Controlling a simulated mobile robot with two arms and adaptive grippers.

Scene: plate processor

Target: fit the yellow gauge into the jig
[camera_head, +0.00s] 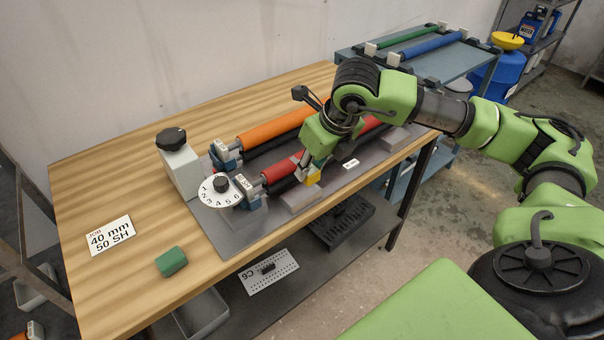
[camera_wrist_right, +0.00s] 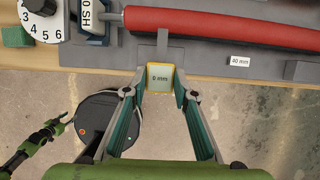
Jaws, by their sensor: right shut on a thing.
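The yellow gauge (camera_head: 313,179) is held in my right gripper (camera_head: 310,172) at the front edge of the grey base of the roller unit. In the right wrist view the gauge (camera_wrist_right: 160,78) has a pale face marked "6 mm" and sits between the two fingertips. A narrow grey upright piece (camera_wrist_right: 162,42) stands just beyond it, in front of the red roller (camera_wrist_right: 225,22). I cannot tell whether the gauge touches it, or which part is the jig. My left gripper does not show.
An orange roller (camera_head: 272,128) lies behind the red one. A white numbered dial (camera_head: 220,192), a green block (camera_head: 171,261) and a job card (camera_head: 110,235) are at the left of the wooden table. A "40 mm" label (camera_wrist_right: 240,61) lies right of the gauge.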

